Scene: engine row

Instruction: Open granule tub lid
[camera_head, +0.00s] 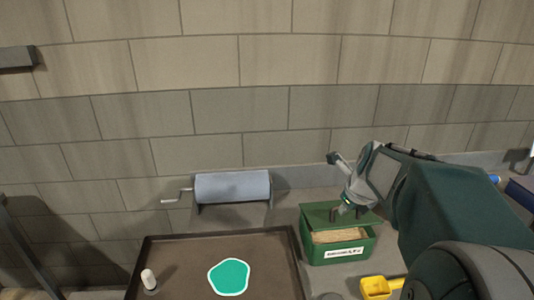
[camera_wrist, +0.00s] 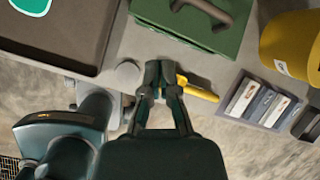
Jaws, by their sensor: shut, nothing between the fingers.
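The granule tub (camera_head: 325,255) is a green box with a white label on its front, standing at the right of the head view. Pale tan granules (camera_head: 338,236) show in its front opening. The green lid (camera_head: 318,212) sits toward the back of the tub, uncovering the front part. Its dark bar handle also shows at the top of the wrist view, on the green lid (camera_wrist: 180,25). My gripper (camera_head: 345,209) appears over the lid near the handle. In the wrist view my gripper (camera_wrist: 163,68) is shut and empty, with the handle beyond its fingertips. Contact with the lid is unclear.
A dark tray (camera_head: 190,265) with a teal patch (camera_head: 229,277) lies left of the tub. A blue-grey roll (camera_head: 232,187) with a crank stands behind it. A yellow scoop (camera_head: 376,288) lies in front. A yellow container (camera_wrist: 285,45) and a labelled holder (camera_wrist: 262,102) stand right in the wrist view.

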